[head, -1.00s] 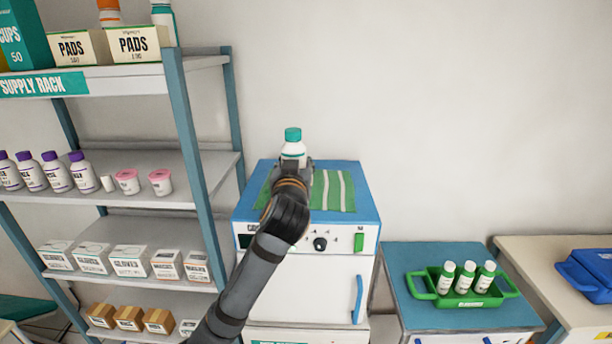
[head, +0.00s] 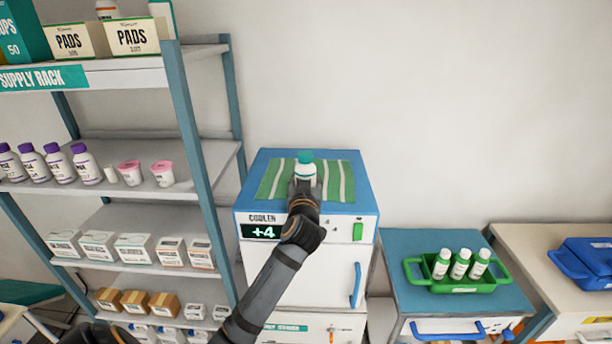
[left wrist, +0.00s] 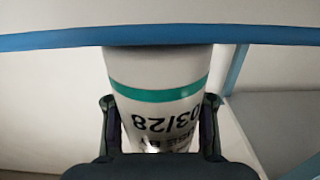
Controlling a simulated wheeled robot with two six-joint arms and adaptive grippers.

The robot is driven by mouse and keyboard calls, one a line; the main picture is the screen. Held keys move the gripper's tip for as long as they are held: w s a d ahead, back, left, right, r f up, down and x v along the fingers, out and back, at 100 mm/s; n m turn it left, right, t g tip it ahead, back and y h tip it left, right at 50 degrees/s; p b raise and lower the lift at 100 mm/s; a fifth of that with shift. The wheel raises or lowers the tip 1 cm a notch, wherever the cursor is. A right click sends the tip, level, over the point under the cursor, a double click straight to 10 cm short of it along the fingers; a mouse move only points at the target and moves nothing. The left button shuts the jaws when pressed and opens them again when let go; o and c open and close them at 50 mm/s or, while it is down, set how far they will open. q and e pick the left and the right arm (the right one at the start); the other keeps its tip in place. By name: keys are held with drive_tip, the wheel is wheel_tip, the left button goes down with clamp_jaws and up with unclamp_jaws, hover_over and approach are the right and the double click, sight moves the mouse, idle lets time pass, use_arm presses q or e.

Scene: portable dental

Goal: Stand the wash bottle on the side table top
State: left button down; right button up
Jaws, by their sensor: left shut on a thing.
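The wash bottle (head: 305,170) is white with a teal cap and looks upright in the head view, in front of the striped cloth. My left gripper (head: 304,188) is shut on its body. In the left wrist view the bottle (left wrist: 158,75), with a teal band and upside-down print, sits between the two fingers (left wrist: 159,100). I cannot tell its exact height. A low blue-topped table with drawers (head: 416,300) stands to the right of the cooler. No label marks it as the side table. My right gripper is not in view.
A green striped cloth (head: 276,182) lies on the blue-topped cooler (head: 362,197). A beige table (head: 520,252) holds a blue case (head: 590,265). The supply rack (head: 205,130) stands left.

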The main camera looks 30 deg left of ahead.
use_arm(q)
drive_tip(key=shift+f+b, duration=0.3)
drive_tip(key=c, duration=0.7)
unclamp_jaws()
drive_tip(key=shift+o, duration=0.2)
drive_tip(key=shift+r, duration=0.1)
